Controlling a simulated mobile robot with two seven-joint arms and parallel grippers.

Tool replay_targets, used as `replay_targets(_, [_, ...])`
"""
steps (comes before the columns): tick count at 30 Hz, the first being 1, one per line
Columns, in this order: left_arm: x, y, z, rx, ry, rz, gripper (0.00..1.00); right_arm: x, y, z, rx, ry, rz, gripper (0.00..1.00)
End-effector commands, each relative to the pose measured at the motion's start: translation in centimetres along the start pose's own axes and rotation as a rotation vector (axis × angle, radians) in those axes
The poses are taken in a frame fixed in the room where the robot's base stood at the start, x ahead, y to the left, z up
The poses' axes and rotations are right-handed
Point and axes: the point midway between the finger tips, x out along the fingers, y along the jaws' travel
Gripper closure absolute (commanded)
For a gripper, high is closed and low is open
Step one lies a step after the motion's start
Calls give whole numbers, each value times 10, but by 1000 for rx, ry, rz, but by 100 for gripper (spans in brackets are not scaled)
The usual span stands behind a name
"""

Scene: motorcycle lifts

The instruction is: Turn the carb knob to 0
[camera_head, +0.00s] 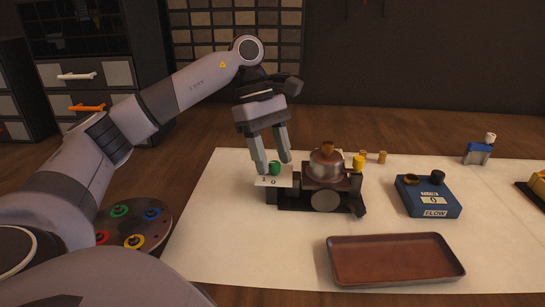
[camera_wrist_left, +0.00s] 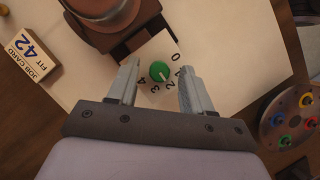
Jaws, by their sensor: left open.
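The green carb knob (camera_head: 275,168) sits on a pale dial plate (camera_head: 270,182) at the left side of the metal carburetor (camera_head: 325,170). In the left wrist view the green knob (camera_wrist_left: 160,70) carries a white pointer mark that appears to face near the 2. Digits from 0 to 4 curve around it, with the 0 (camera_wrist_left: 176,58) at the right. My left gripper (camera_head: 275,162) points down, open, with one finger on each side of the knob. The left wrist view shows gaps between the fingers (camera_wrist_left: 158,75) and the knob. My right gripper is out of view.
A brown tray (camera_head: 395,282) lies at the front of the white mat. A blue FLOW box (camera_head: 428,213) stands right of the carburetor. A round rack with coloured rings (camera_head: 150,215) is at the left. A job card block reading 42 (camera_wrist_left: 28,55) shows in the wrist view.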

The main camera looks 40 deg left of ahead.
Motion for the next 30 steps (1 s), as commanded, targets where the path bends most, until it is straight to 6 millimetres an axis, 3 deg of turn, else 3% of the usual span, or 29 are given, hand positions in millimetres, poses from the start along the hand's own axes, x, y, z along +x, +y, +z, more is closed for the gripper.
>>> replay_targets(10, [5,0,0,-1,-1,0,53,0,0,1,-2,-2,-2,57])
replay_targets(14, [5,0,0,-1,0,0,95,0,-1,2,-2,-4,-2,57])
replay_targets(15, [5,0,0,-1,0,0,100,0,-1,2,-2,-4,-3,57])
replay_targets(30, [5,-1,-1,-106,1,44,100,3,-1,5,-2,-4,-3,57])
